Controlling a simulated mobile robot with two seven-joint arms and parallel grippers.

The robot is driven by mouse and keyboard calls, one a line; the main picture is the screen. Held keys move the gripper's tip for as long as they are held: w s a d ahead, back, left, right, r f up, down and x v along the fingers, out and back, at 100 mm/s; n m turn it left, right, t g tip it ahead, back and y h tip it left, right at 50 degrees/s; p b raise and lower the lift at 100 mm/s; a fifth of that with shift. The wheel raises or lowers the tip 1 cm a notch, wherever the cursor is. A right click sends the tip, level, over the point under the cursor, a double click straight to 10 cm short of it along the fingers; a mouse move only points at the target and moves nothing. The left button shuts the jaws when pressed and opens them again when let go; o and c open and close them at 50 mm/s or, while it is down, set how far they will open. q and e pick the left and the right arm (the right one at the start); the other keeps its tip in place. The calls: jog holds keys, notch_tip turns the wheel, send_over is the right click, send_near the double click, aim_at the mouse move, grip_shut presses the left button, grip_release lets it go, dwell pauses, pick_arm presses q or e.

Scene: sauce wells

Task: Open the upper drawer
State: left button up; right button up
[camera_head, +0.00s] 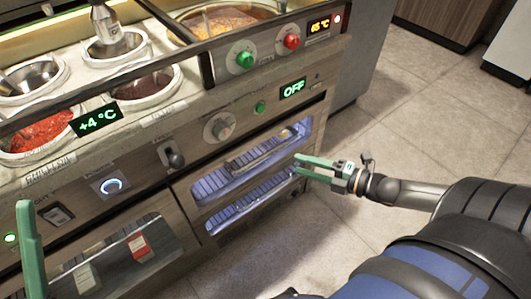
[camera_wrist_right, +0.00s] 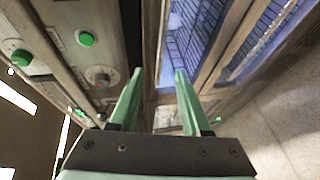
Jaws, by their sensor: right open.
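The upper drawer (camera_head: 210,187) is a glass-fronted drawer with a lit wire rack inside, under the OFF display. It looks shut, and a pale bar (camera_head: 262,150) runs across its window. The window also shows in the right wrist view (camera_wrist_right: 195,35). My right gripper (camera_head: 297,165) is open at the right end of the drawer fronts. In the right wrist view its green fingers (camera_wrist_right: 158,75) are apart, with the edge of the front beyond them and nothing held. I cannot tell whether they touch it. One green finger of my left gripper (camera_head: 30,245) shows at lower left.
A lower glass-fronted drawer (camera_head: 240,207) sits below. Knobs (camera_head: 219,127) and buttons line the panel above, under the sauce wells (camera_head: 130,85). Another glass front (camera_head: 115,255) is at left. Tiled floor (camera_head: 430,110) is clear at right.

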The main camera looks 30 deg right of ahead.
aim_at(265, 153)
pick_arm(q)
notch_tip(265, 153, down, 7)
jog(key=b, duration=0.6)
jog(key=shift+d+f, duration=0.15)
jog(key=shift+d, duration=0.2)
pick_arm(e)
jog(key=shift+x, duration=6)
pick_arm(q)
jog(key=shift+w+n, duration=0.15)
jog(key=shift+n, duration=0.15)
pick_arm(e)
jog(key=shift+a, duration=0.1)
jog(key=shift+c, duration=0.3)
grip_shut()
